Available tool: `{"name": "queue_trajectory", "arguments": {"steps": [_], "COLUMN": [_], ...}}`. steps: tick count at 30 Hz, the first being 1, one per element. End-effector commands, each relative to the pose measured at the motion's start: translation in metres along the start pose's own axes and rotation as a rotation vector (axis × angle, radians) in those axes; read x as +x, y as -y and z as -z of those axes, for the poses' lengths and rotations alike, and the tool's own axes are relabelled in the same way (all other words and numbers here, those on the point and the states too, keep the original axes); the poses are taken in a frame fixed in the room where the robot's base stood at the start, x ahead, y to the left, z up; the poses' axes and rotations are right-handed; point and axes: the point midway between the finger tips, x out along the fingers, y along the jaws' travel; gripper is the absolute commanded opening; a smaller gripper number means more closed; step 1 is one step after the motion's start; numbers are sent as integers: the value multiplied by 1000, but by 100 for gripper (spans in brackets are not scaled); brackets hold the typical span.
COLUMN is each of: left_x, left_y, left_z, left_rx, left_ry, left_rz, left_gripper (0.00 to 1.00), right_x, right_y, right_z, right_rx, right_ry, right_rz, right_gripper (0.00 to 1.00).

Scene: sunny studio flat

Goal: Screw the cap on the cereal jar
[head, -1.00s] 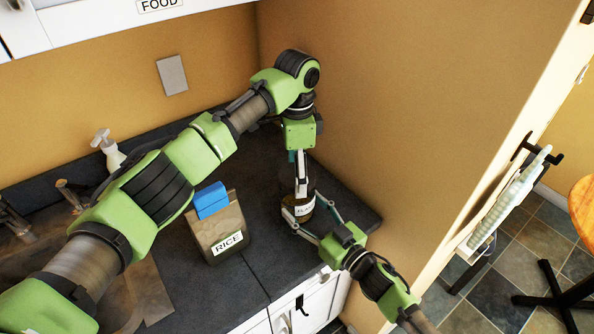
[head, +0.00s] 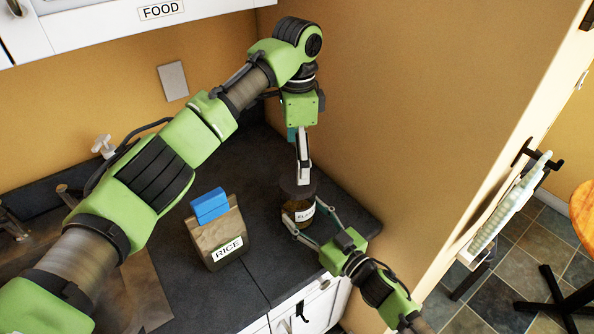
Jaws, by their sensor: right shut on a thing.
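The cereal jar (head: 290,217), brown glass with a white label that is hard to read, stands upright on the dark counter near the wall corner. My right gripper (head: 306,228) comes in low from the front right and is shut on the jar's side. A dark round cap (head: 288,187) shows at the jar's mouth. My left gripper (head: 303,180) points straight down, its fingertips at the cap. One finger overlaps the other, so I cannot tell whether it grips the cap. I also cannot tell whether the cap touches the rim.
The tan wall (head: 400,110) is close on the right. The counter's front edge lies below the jar. My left arm hides part of the sink area.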

Motion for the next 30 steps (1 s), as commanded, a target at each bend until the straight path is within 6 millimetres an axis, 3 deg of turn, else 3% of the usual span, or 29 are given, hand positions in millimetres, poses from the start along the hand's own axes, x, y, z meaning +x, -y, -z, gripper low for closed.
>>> {"name": "queue_trajectory", "arguments": {"steps": [3, 7, 20, 21, 22, 23, 30], "left_x": [-24, -41, -51, -51, -51, -51, -51], "left_y": [0, 1, 0, 0, 0, 0, 0], "left_z": [0, 0, -1, -1, -1, -1, -1], "left_rx": [-1, 0, 0, 0, 0, 0, -1], "left_ry": [0, 0, 1, 1, 1, 1, 1], "left_rz": [1, 1, -1, -1, -1, -1, -1], "left_gripper": [91, 91, 91, 91, 91, 91, 91], "right_x": [0, 0, 0, 0, 0, 0, 0], "right_y": [0, 0, 0, 0, 0, 0, 0], "right_z": [0, 0, 1, 1, 1, 1, 0], "right_rx": [0, 0, 0, 0, 0, 0, 0], "right_ry": [-1, -1, -1, -1, -1, -1, -1], "right_rz": [0, 0, 0, 0, 0, 0, 0], "right_gripper": [0, 0, 0, 69, 77, 78, 78]}}
